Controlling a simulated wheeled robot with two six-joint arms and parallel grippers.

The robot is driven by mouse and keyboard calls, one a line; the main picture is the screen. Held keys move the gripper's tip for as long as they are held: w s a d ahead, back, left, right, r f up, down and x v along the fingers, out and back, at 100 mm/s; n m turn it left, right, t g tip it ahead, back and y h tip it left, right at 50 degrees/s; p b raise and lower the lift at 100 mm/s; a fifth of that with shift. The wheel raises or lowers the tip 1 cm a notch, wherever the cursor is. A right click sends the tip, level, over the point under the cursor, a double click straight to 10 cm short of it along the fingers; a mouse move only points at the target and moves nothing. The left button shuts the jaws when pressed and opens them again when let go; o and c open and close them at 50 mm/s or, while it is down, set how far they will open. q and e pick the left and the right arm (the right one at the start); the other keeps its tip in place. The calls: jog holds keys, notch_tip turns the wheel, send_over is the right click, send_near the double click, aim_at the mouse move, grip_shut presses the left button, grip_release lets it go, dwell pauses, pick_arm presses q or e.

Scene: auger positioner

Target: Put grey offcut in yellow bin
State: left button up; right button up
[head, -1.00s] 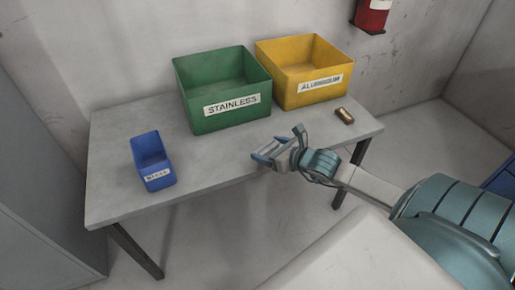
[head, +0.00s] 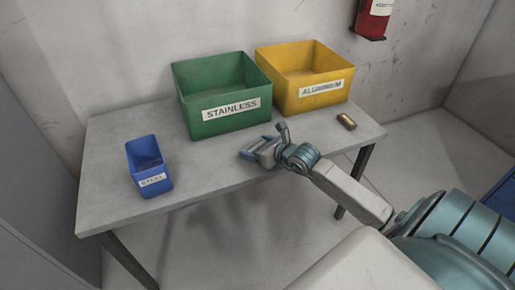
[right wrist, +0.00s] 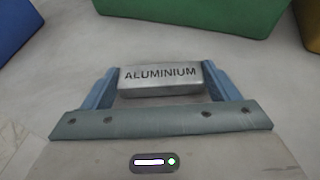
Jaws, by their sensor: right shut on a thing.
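The grey offcut (right wrist: 160,78) is a small metal block stamped ALUMINIUM, seen in the right wrist view between the fingers of my right gripper (right wrist: 158,85). That gripper is shut on it. In the head view my right gripper (head: 258,150) is over the front part of the table, in front of the green bin; the offcut is hard to make out there. The yellow bin (head: 318,96), labelled ALUMINIUM, stands at the table's back right, open at the top. My left gripper is not in view.
A green bin (head: 222,118) labelled STAINLESS stands left of the yellow bin. A small blue bin (head: 150,178) labelled STEEL is at the table's left. A brownish metal piece (head: 346,121) lies near the right edge of the grey table (head: 110,205). The table's middle is clear.

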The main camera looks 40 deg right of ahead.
jog(key=shift+f, duration=0.15)
jog(key=o, duration=1)
